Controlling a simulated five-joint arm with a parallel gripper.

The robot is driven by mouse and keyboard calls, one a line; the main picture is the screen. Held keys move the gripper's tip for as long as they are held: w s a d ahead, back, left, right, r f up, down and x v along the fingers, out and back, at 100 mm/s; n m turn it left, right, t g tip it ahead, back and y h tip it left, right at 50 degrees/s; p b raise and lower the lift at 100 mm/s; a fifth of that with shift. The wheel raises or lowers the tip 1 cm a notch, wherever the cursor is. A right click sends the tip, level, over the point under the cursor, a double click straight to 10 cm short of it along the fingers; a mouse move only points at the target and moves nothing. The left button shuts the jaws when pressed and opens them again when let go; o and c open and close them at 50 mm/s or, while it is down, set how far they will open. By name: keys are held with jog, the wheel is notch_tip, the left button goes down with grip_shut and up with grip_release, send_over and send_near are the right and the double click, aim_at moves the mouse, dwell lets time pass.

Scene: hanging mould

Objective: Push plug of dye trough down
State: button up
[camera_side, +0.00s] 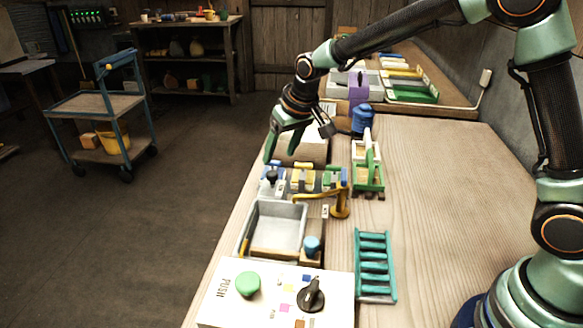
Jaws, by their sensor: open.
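A grey rectangular trough (283,211) sits near the table's left edge, with a brown strip along its near side. A blue round knob (311,244) stands on a brown block at its near right corner. A black knob (271,177) stands on a grey block just behind the trough. I cannot tell for sure which knob is the plug. My gripper (280,156) is open, fingers pointing down, above and behind the trough. It appears empty and apart from both knobs.
A gold tap (340,203) stands right of the trough. A white panel (225,304) with a green button and black dial is in front. A teal rack (375,266), a green-and-white holder (368,178) and a blue canister (362,118) stand to the right.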

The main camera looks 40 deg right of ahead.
jog(key=shift+v, duration=2.25)
jog(key=s+d+r, duration=0.2)
jog(key=s+d, duration=0.2)
jog(key=s, duration=0.6)
jog(key=s+d+r+t, duration=0.1)
jog(key=s+d+r, duration=0.2)
jog(key=s, duration=0.8)
jog(key=shift+d+h, duration=0.4)
jog(key=shift+d, duration=0.85)
jog(key=shift+s+r, duration=0.1)
jog(key=shift+r, duration=0.05)
